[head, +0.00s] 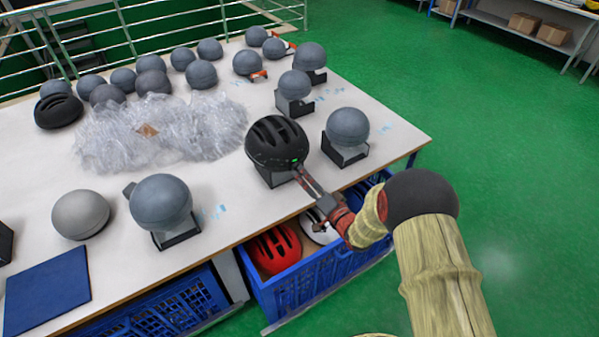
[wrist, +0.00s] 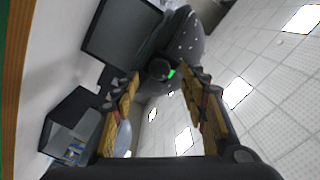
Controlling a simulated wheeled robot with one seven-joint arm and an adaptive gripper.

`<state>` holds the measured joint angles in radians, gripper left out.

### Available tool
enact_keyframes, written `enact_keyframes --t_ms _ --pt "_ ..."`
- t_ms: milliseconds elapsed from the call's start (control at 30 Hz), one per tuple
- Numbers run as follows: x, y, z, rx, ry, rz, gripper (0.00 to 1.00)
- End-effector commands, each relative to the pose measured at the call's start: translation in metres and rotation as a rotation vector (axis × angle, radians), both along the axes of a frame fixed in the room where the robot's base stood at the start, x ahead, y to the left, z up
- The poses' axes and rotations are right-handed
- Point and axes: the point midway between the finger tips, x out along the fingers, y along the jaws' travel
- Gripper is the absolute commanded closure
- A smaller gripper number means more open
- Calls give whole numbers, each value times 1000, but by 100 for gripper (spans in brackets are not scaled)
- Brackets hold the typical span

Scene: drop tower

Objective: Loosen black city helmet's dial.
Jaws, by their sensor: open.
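The black city helmet (head: 275,138) sits on a dark stand on the white table, near its front edge, with vents on top and a small green light low on its near side. My gripper (head: 300,173) reaches in from the right, low at the helmet's near side. In the wrist view, my gripper (wrist: 160,82) is open, with one finger on each side of the round dark dial (wrist: 158,69). The helmet's underside (wrist: 186,38) shows behind the dial, and I cannot tell whether the fingers touch the dial.
A grey headform (head: 347,127) on a stand is close to the right. Another grey headform (head: 161,202) stands front left. Crumpled clear plastic (head: 165,130) lies behind left. A blue crate (head: 310,283) with red and white helmets sits below the table edge.

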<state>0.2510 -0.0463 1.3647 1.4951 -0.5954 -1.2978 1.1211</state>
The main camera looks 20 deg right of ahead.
Motion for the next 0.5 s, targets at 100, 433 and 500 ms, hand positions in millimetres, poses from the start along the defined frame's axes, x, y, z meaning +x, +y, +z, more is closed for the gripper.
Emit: enact_keyframes --t_ms 100,433,500 --pt "17 7 -2 1 0 1 56" --pt "39 13 -1 -1 2 -1 56" --pt "40 13 -1 -1 2 -1 56"
